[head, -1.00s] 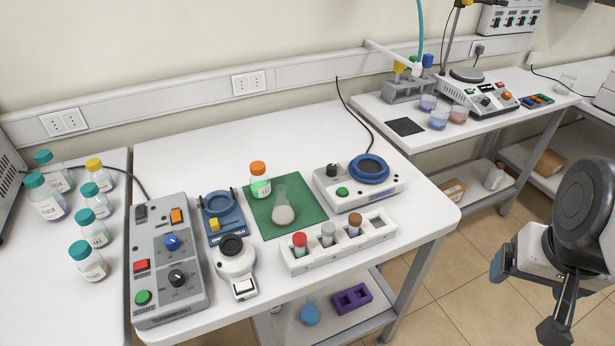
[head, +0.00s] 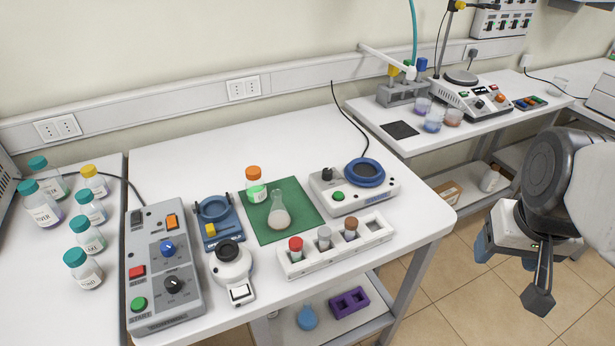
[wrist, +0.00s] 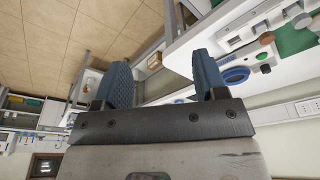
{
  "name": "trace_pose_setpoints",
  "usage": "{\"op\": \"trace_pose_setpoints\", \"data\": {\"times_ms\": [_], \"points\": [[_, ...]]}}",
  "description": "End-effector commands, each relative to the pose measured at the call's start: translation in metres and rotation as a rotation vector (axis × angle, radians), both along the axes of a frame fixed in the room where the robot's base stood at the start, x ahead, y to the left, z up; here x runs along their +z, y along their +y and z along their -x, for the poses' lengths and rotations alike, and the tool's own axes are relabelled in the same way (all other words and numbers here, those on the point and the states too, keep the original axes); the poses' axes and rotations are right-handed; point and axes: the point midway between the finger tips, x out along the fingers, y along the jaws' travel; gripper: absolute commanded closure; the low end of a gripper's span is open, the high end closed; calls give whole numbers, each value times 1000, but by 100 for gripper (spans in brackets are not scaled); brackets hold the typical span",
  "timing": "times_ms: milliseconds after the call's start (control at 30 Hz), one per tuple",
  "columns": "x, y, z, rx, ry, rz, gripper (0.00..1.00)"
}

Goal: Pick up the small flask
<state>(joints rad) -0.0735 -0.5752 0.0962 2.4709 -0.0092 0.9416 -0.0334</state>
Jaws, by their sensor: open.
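The small flask (head: 279,213) is clear glass with a pale content. It stands upright on the green mat (head: 310,213) on the white table, beside an orange-capped bottle with green liquid. My gripper (head: 482,246) is off the table's right side, well apart from the flask. In the wrist view my gripper (wrist: 164,80) shows two blue textured fingers spread apart with nothing between them. A blue flask (head: 307,317) sits on the shelf under the table.
A white rack (head: 296,268) with several capped tubes stands in front of the mat. A device with a blue ring (head: 364,174) is to its right. A grey control box (head: 165,265), a blue stand (head: 217,220) and the orange-capped bottle (head: 255,185) are to its left.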

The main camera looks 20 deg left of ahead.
Motion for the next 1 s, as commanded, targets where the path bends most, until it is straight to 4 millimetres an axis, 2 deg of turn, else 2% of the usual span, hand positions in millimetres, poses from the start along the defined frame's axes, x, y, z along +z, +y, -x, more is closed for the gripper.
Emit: {"op": "trace_pose_setpoints", "data": {"times_ms": [200, 467, 700, 1000], "points": [[3, 40, -38, 154, 29, 13, 35], [2, 96, -77, 338, 60, 31, 35], [-5, 156, -107, 509, 87, 49, 35], [-22, 242, -131, 721, 121, 72, 35]]}}
